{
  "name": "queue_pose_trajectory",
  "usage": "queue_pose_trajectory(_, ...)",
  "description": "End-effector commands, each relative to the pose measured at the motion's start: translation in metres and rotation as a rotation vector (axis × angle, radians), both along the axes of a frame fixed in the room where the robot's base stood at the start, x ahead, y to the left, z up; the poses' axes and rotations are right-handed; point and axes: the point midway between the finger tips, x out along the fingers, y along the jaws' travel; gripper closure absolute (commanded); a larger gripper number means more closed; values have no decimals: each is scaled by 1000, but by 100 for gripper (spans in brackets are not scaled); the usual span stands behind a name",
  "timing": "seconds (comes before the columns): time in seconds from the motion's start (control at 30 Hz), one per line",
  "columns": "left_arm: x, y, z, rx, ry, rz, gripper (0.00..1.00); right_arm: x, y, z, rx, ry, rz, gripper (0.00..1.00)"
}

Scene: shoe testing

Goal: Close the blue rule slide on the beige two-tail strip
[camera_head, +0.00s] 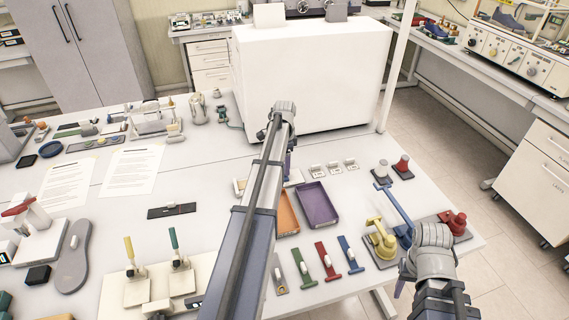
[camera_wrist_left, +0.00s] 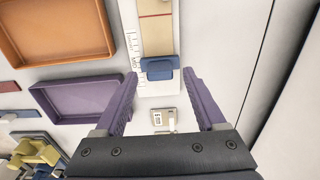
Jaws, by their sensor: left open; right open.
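The blue rule slide (camera_wrist_left: 160,68) sits across the lower end of a white printed rule (camera_wrist_left: 132,50) in the left wrist view. In the head view my left arm hides most of the rule (camera_head: 240,187). My right gripper (camera_head: 400,284) is partly hidden behind its wrist at the lower right.
An orange tray (camera_head: 287,222) and a purple tray (camera_head: 335,213) lie near the rule. Small white labelled blocks (camera_head: 333,167) stand behind them. A large white box (camera_head: 310,80) rises at the back. Coloured tools (camera_head: 327,260) and a yellow fixture (camera_head: 380,240) are at the front right.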

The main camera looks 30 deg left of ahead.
Motion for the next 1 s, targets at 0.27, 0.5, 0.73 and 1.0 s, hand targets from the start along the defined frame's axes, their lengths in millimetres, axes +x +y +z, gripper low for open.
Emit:
queue_pose_trajectory(0.27, 0, 0, 44, 0, 0, 0, 28, 0, 0, 44, 0, 0, 2, 52)
queue_pose_trajectory(0.5, 0, 0, 55, 0, 0, 0, 28, 0, 0, 55, 0, 0, 2, 52)
queue_pose_trajectory(0.73, 0, 0, 53, 0, 0, 0, 28, 0, 0, 53, 0, 0, 2, 52)
queue_pose_trajectory(1.0, 0, -1, 53, 0, 0, 0, 28, 0, 0, 53, 0, 0, 2, 52)
